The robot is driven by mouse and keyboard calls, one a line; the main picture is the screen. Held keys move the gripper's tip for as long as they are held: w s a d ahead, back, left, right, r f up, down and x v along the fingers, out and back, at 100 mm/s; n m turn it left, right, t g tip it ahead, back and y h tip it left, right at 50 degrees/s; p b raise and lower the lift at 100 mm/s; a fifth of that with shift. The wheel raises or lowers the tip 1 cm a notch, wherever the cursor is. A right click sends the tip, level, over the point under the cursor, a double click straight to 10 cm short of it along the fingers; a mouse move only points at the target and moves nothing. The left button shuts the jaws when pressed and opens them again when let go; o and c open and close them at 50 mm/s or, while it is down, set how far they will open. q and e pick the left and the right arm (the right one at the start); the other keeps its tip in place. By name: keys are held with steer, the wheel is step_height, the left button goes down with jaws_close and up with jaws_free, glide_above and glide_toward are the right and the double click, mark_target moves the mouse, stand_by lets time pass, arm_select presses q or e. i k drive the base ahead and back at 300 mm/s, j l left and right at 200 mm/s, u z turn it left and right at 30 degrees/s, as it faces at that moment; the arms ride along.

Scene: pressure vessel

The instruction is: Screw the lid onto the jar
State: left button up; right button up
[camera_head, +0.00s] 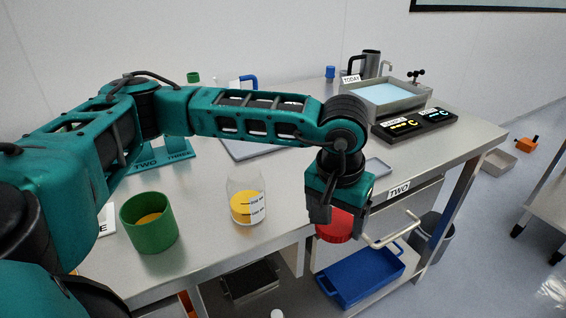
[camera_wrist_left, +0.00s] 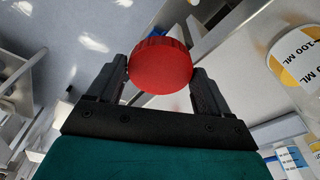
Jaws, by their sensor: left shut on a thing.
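A red ribbed lid (camera_head: 336,226) is held in my left gripper (camera_head: 338,212), to the right of the jar and near the table's front edge. In the left wrist view the red lid (camera_wrist_left: 160,66) sits between the two fingers of the left gripper (camera_wrist_left: 160,82). The clear jar (camera_head: 246,200) stands upright on the table with yellow contents and volume marks; no lid is on it. The jar (camera_wrist_left: 298,62) also shows at the right of the left wrist view, apart from the gripper. My right gripper is not in view.
A green cup (camera_head: 149,222) with something yellow inside stands left of the jar. A grey tray of light blue (camera_head: 387,95) and a black display panel (camera_head: 415,124) are at the back right. A blue tray (camera_head: 361,275) lies on the shelf below.

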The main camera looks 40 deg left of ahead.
mark_target(245, 186)
steer(key=k+l+u, duration=0.15)
steer(key=l+u, duration=0.2)
steer(key=k+l+u, duration=0.15)
steer(key=u, duration=0.2)
steer(key=k+l+u, duration=0.2)
steer(key=l+u, duration=0.15)
